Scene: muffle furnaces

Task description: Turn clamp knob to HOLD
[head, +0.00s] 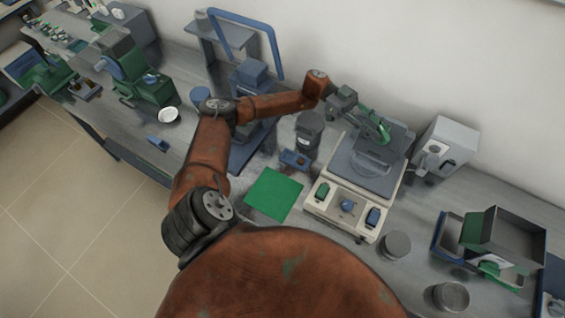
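A beige device (318,210) with a grey top plate (352,165) stands on the bench right of centre. Its front panel carries a green control (322,190), a blue knob-like control (347,205) and a darker blue control (373,216). I cannot tell which is the clamp knob, and no HOLD marking can be read. My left arm reaches in from the left, and its gripper (376,124) is over the back of the device, behind the front controls. The fingers are small and overlap the device, so their opening is unclear. My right gripper is not in view.
A green mat (273,194) lies left of the device. A dark grey canister (308,132) stands behind the mat. A light grey box (444,146) stands to the right. Grey cylinders (396,245) and an open metal tray (507,240) occupy the right bench. A blue-framed stand (247,24) rises behind my arm.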

